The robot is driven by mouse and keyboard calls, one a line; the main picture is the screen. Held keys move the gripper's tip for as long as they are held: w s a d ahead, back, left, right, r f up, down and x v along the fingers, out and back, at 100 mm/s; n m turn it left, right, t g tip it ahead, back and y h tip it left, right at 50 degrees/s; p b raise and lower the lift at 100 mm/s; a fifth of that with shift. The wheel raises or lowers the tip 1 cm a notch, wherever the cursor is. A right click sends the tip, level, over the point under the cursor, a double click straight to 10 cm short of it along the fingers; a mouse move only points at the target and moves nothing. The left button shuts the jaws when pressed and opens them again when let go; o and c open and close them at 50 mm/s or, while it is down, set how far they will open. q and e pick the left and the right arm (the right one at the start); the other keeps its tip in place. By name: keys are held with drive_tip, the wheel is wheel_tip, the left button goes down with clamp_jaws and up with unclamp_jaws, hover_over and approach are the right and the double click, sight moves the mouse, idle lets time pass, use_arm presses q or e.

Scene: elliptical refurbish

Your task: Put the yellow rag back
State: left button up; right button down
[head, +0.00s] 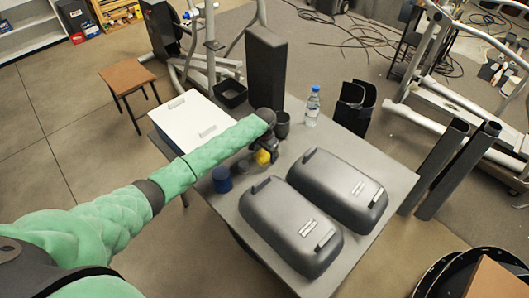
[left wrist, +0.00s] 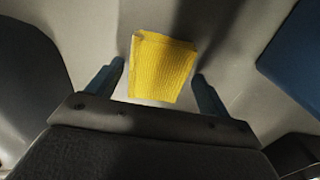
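The yellow rag (left wrist: 161,68) lies on the grey table between the two fingers of my left gripper (left wrist: 160,82) in the left wrist view. A gap shows between each finger and the rag, so the gripper is open around it. In the head view the rag (head: 263,157) is a small yellow patch just below my left gripper (head: 266,150), partly hidden by it. My right gripper is in neither view.
A blue cylinder (head: 221,180) stands left of the rag. A dark cup (head: 282,125) is just behind the gripper. Two grey cases (head: 290,230) (head: 338,190) fill the table's front right. A white box (head: 191,122), black tray (head: 230,92), dark tall box (head: 266,70) and bottle (head: 312,106) stand behind.

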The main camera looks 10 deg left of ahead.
sight(265, 153)
use_arm(q)
drive_tip(key=shift+r, duration=0.4)
wheel_tip(265, 153, up, 4)
drive_tip(key=shift+r+b, duration=0.1)
drive_tip(key=shift+b, duration=0.85)
wheel_tip(265, 153, up, 7)
drive_tip(key=b, duration=0.1)
drive_tip(key=shift+r+b, duration=0.15)
drive_tip(key=shift+b, duration=0.25)
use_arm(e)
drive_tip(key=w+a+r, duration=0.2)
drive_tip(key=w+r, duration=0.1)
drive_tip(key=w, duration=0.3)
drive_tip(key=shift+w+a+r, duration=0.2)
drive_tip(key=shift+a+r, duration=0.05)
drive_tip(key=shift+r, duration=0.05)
